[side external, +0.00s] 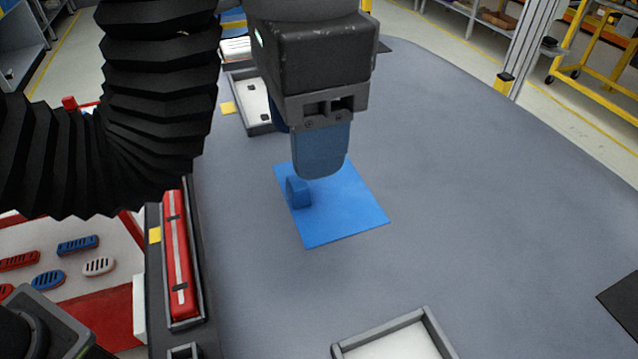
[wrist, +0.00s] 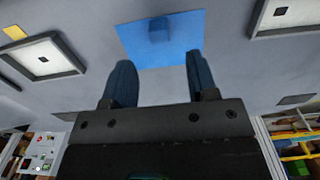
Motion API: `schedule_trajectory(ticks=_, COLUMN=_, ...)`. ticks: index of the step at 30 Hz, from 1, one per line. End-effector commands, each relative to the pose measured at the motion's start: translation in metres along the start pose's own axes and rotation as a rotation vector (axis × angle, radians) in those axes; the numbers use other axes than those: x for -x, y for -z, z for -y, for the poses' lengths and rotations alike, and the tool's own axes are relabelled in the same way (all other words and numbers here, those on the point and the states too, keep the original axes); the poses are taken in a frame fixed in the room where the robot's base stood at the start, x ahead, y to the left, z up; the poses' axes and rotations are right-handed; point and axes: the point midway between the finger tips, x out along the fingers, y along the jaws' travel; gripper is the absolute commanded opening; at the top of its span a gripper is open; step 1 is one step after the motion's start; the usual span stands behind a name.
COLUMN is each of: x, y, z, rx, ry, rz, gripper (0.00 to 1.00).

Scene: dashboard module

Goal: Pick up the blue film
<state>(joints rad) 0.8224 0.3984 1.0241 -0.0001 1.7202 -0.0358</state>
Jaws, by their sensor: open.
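The blue film (side external: 345,213) is a flat blue square lying on the grey table. A small raised blue tab (side external: 298,192) stands on it, towards its left edge in the side view. The film also shows at the top of the wrist view (wrist: 185,50), with the tab (wrist: 160,30) near its middle. My gripper (side external: 321,172) points down above the film's far part and hides some of it. In the wrist view its two blue fingers (wrist: 158,75) are spread apart with nothing between them. The exact gap between fingertips and film is hard to tell.
A white-bottomed tray (side external: 258,103) lies behind my gripper and another (side external: 400,340) at the front edge. A red part (side external: 178,250) sits in a dark holder at the left. The table (side external: 480,180) right of the film is clear.

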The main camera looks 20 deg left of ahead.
Motion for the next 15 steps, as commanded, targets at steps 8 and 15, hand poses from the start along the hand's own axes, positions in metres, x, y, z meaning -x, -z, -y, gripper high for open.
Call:
schedule_trajectory(ticks=8, x=-0.03, y=-0.001, z=0.001, rx=0.001, ry=0.0, rz=0.002, gripper=0.53)
schedule_trajectory(ticks=15, x=-0.051, y=-0.001, z=0.001, rx=0.001, ry=0.0, rz=-0.001, gripper=0.53)
